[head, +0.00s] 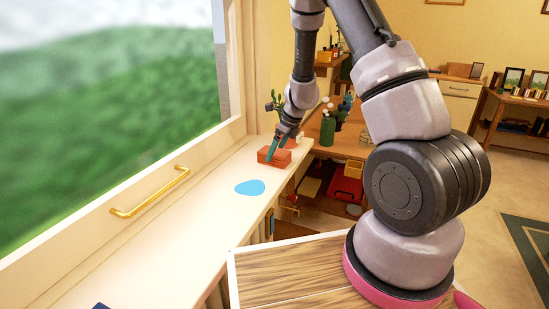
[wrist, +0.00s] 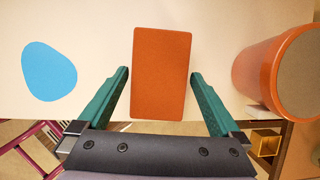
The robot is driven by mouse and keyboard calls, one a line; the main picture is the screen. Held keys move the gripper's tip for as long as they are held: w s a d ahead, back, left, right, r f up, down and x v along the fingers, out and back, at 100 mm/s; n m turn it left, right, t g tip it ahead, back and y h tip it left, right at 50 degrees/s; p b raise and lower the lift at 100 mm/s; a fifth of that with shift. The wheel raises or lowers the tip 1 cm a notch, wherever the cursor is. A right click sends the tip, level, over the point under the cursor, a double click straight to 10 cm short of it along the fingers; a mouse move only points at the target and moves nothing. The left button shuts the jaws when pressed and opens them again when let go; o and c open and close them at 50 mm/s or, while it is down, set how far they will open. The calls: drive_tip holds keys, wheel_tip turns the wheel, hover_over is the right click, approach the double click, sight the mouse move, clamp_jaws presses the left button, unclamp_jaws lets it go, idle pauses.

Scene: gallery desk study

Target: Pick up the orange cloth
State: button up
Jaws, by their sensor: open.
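The orange cloth (wrist: 161,70) looks like a flat-faced rectangular block. It lies on the white windowsill (wrist: 100,20), and in the head view the orange cloth (head: 274,157) sits toward the sill's far end. My gripper (wrist: 160,72) is open, with one green finger on each side of the cloth's near part and a gap on both sides. In the head view my gripper (head: 277,149) reaches down at the cloth, and the fingers partly cover it. I cannot tell whether the fingertips touch the sill.
A flat blue shape (wrist: 48,72) lies left of the cloth. A round orange pot (wrist: 279,75) stands close on the right. The window with a gold handle (head: 150,192) borders the sill. A wooden desk with plants (head: 328,125) is beyond the sill's edge.

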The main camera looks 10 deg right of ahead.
drive_tip(key=shift+x, duration=1.05)
drive_tip(key=shift+f, duration=0.2)
